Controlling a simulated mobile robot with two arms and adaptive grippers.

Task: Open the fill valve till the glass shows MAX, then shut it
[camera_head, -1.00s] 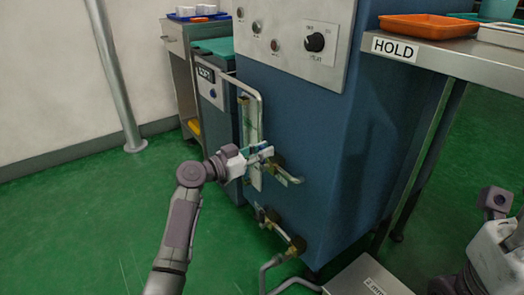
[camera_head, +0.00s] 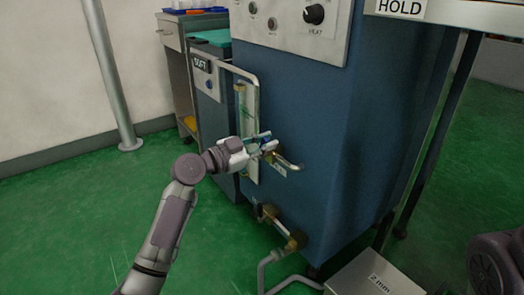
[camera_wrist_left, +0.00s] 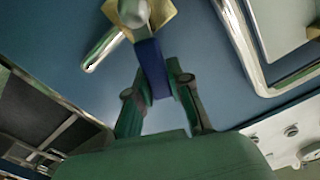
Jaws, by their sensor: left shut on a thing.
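The fill valve has a blue lever (camera_head: 268,146) on the front of the blue machine, beside a short spout pipe (camera_head: 289,163). In the left wrist view the blue lever (camera_wrist_left: 152,68) runs down from a brass-coloured fitting (camera_wrist_left: 158,18). My left gripper (camera_head: 262,147) is shut on this lever, with its fingers (camera_wrist_left: 162,103) on either side of it. The sight glass (camera_head: 241,105) stands upright behind and above the gripper, with a pale green tint. Its MAX mark and liquid level are too small to read. My right gripper is not in view.
A lower brass valve (camera_head: 294,240) with grey piping sits near the floor. A bent metal pipe (camera_head: 254,88) frames the sight glass. A metal box marked 2 mm (camera_head: 372,276) stands at the bottom right. Green floor is clear at the left.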

